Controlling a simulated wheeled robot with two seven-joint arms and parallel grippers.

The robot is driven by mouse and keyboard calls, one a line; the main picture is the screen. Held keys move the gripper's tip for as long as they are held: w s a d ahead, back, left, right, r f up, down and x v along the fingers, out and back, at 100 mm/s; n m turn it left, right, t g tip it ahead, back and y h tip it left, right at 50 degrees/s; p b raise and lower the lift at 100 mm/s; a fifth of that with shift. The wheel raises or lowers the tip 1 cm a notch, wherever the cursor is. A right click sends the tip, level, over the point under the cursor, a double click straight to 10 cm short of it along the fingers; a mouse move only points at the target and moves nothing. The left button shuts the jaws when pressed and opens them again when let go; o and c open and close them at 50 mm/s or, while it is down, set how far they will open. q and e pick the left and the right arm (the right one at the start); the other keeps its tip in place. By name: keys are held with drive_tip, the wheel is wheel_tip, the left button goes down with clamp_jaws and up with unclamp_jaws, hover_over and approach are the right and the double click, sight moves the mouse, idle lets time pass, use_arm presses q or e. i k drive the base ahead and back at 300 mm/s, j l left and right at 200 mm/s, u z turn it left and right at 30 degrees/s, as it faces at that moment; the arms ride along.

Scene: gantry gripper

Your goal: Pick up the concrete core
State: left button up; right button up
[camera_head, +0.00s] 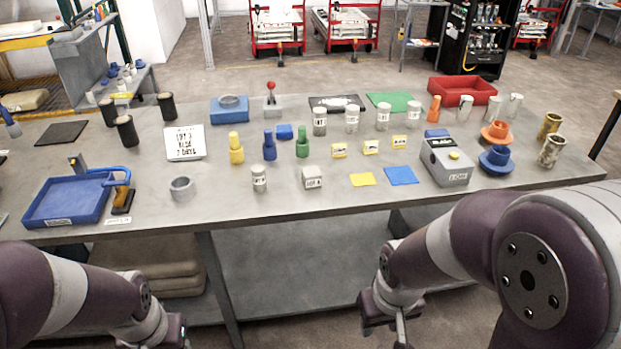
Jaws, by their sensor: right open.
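I cannot tell for sure which piece is the concrete core. A small grey labelled cylinder (259,178) stands upright near the front middle of the table, next to a grey labelled cube (312,177). Several similar grey labelled cylinders (320,121) stand in a row behind. Two rough, mottled tan cylinders (552,151) stand at the right end. My right gripper (402,335) is open, hanging below and in front of the table's front edge, apart from everything on the table; its fingertips are partly cut off. My left arm shows at bottom left, with its gripper below the frame.
The grey table (225,200) is crowded. A blue tray (68,200) is at left, with dark cylinders (127,131) behind. Yellow, blue and green bottles (302,143) stand mid-table. A grey box (446,163), blue flanged piece (496,159) and red bin (463,91) are at right.

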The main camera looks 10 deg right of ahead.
sight(258, 172)
drive_tip(key=i+j+z, duration=0.1)
drive_tip(key=z, duration=0.3)
drive_tip(key=i+j+z, duration=0.1)
drive_tip(key=z, duration=0.3)
drive_tip(key=j+z, duration=0.4)
drive_tip(key=i+j+z, duration=0.1)
drive_tip(key=z, duration=0.3)
drive_tip(key=j+z, duration=0.25)
drive_tip(key=z, duration=0.15)
drive_tip(key=j+z, duration=0.1)
drive_tip(key=j, duration=0.35)
drive_tip(key=k+j, duration=0.15)
drive_tip(key=j, duration=0.35)
drive_tip(key=j+z, duration=0.15)
drive_tip(key=j, duration=0.3)
drive_tip(key=k, duration=0.05)
